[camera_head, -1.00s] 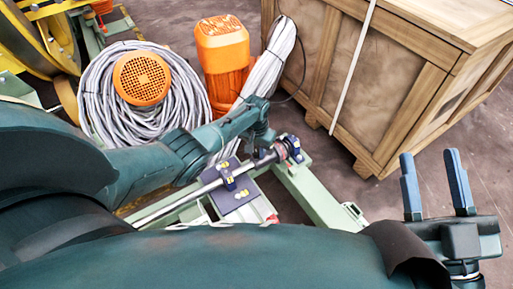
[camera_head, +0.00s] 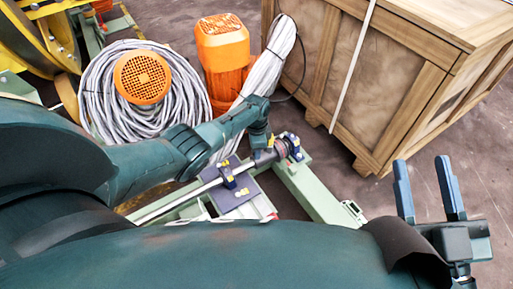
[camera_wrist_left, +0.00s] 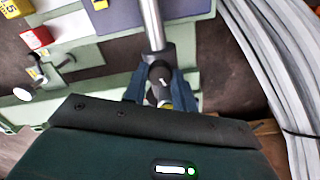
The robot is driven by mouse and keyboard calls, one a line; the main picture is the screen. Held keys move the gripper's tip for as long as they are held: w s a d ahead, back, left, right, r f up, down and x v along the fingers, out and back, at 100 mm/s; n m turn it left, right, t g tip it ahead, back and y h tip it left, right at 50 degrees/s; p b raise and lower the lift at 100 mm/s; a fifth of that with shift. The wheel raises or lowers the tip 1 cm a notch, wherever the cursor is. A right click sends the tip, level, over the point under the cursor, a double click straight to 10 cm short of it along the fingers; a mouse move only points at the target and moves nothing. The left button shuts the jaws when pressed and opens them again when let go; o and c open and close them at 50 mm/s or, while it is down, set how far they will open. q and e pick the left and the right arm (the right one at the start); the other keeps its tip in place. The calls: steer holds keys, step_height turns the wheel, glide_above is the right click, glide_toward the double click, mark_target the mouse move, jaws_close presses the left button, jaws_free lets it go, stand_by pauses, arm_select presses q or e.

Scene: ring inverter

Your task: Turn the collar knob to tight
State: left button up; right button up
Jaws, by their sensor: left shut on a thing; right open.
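A steel shaft (camera_head: 180,203) runs along the green frame, and a dark collar (camera_head: 268,157) sits on it towards its far end. My left gripper (camera_head: 262,146) comes down on the collar from above. In the left wrist view, my left gripper's blue fingers (camera_wrist_left: 160,92) stand on both sides of the dark collar knob (camera_wrist_left: 160,74), which bears a short white mark. They are shut on it; the contact itself is partly hidden by the gripper body. Any tight or loose label is too small to read. My right gripper (camera_head: 430,190) is open and empty, right of the frame.
A wooden crate (camera_head: 350,75) stands behind on the right. A grey cable coil (camera_head: 100,100) and an orange motor (camera_head: 222,60) stand behind on the left. Dark blue bearing blocks (camera_head: 229,178) hold the shaft. Floor at right is clear.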

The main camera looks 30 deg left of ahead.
arm_select(q)
steer(key=shift+m, duration=2)
steer(key=o, duration=0.7)
